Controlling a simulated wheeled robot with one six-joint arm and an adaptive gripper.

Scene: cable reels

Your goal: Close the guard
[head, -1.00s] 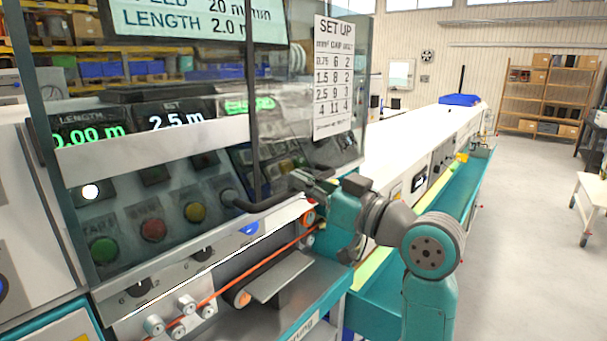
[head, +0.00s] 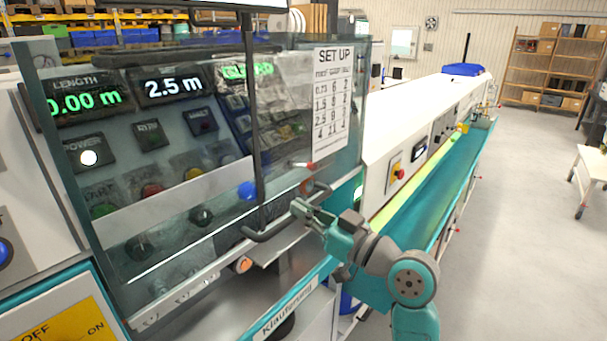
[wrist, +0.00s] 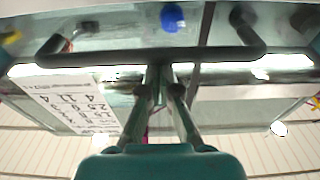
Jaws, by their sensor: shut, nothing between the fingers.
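The guard (head: 215,235) is a large clear panel hanging in front of the machine's control face. Its lower edge now runs at the level of the rollers, with an orange roller (head: 243,264) showing just below it. A black bar handle (head: 270,232) is fixed near its lower edge and crosses the wrist view (wrist: 150,56). My gripper (head: 298,208) is at the right end of the handle in the head view. In the wrist view its fingers (wrist: 160,72) are together, with tips at the middle of the bar. They seem to touch it, but do not grasp it.
A white SET UP sheet (head: 333,100) lies on the guard's right part. Lit displays and buttons show through the panel. A long teal trough (head: 440,185) runs away at right. Open floor (head: 520,230) lies beyond it.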

